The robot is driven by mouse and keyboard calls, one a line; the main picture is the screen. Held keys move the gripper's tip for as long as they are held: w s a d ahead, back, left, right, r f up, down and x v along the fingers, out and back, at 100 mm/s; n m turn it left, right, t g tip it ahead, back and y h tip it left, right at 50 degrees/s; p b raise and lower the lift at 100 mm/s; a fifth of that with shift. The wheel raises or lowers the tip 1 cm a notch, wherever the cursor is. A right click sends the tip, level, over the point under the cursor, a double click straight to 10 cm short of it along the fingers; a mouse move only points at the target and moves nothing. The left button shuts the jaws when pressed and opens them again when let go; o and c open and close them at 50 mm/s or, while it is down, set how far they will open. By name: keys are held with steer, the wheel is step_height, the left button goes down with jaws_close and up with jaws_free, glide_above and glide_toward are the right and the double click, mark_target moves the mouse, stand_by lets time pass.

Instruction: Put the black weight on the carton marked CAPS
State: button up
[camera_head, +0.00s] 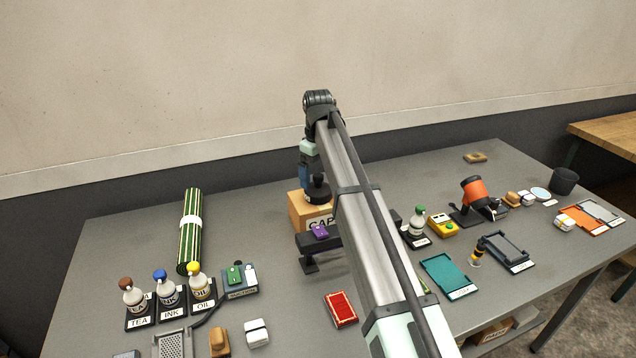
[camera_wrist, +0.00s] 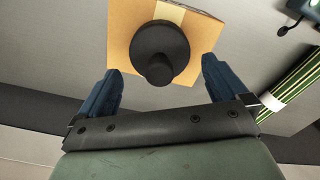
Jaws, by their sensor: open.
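The black weight (camera_head: 319,191), a round disc with a knob, stands upright on top of the tan carton marked CAPS (camera_head: 299,213). In the wrist view the weight (camera_wrist: 160,40) appears to rest on the carton top (camera_wrist: 122,38), with cardboard showing around it. My gripper (camera_head: 307,182) is at the carton, close by the weight. In the wrist view its two blue fingers (camera_wrist: 160,70) are spread apart, with the knob between their tips and a gap on each side. My arm hides part of the carton's right side.
A dark stand with a purple item (camera_head: 320,231) is in front of the carton. A green striped roll (camera_head: 188,230) lies to the left, behind bottles marked TEA, INK and OIL (camera_head: 201,288). A red block (camera_head: 341,309) lies in front. An orange device (camera_head: 474,194) stands to the right.

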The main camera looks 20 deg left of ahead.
mark_target(318, 175)
step_height(318, 175, up, 8)
steer(key=shift+f, duration=0.1)
stand_by(0.6)
